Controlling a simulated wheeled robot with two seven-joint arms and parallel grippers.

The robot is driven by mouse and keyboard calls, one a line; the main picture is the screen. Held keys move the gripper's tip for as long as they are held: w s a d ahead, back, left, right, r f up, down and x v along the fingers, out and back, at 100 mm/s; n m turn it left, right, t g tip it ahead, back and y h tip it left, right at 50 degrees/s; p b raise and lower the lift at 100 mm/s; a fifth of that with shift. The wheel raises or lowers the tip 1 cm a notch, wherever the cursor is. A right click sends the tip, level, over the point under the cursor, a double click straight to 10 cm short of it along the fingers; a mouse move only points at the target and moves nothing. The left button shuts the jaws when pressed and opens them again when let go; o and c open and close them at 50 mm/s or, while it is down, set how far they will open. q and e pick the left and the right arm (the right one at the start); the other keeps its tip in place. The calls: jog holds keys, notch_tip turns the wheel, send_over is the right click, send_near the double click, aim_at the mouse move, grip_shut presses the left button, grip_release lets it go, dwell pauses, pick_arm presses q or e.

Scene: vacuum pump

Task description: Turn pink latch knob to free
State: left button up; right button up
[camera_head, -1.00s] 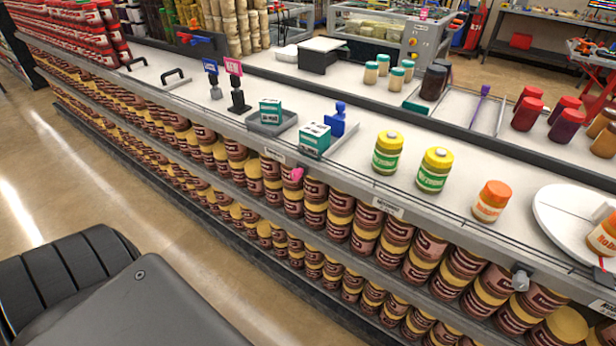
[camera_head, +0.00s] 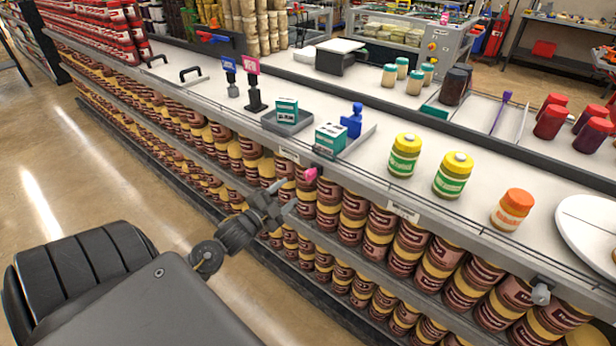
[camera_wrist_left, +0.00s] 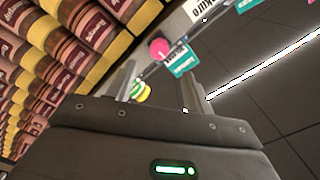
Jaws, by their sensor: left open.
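The pink latch knob (camera_head: 310,174) sticks out from the front edge of the counter, below a teal-and-white box (camera_head: 330,138). It also shows in the left wrist view (camera_wrist_left: 158,48), ahead of the fingers and between their lines. My left gripper (camera_head: 284,196) is open and empty, in front of the shelf, a little left of and below the knob and apart from it. Its two fingers also show in the left wrist view (camera_wrist_left: 160,78). Which way the knob is turned is too small to tell. My right gripper is not in view.
Rows of brown jars (camera_head: 383,238) fill the shelves below the counter (camera_head: 380,195), close behind my left gripper. Yellow-lidded jars (camera_head: 405,155) and a blue figure-like piece (camera_head: 352,120) stand on top. The floor (camera_head: 110,180) in front is clear.

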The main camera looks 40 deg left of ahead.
aim_at(306, 177)
pick_arm(q)
jog(key=w+p, duration=0.2)
jog(key=w, duration=0.7)
jog(key=shift+w+a, duration=0.1)
jog(key=shift+w, duration=0.1)
jog(key=shift+w+f, duration=0.1)
jog(key=shift+w, duration=0.5)
jog(key=shift+c, duration=0.4)
jog(key=c, duration=0.9)
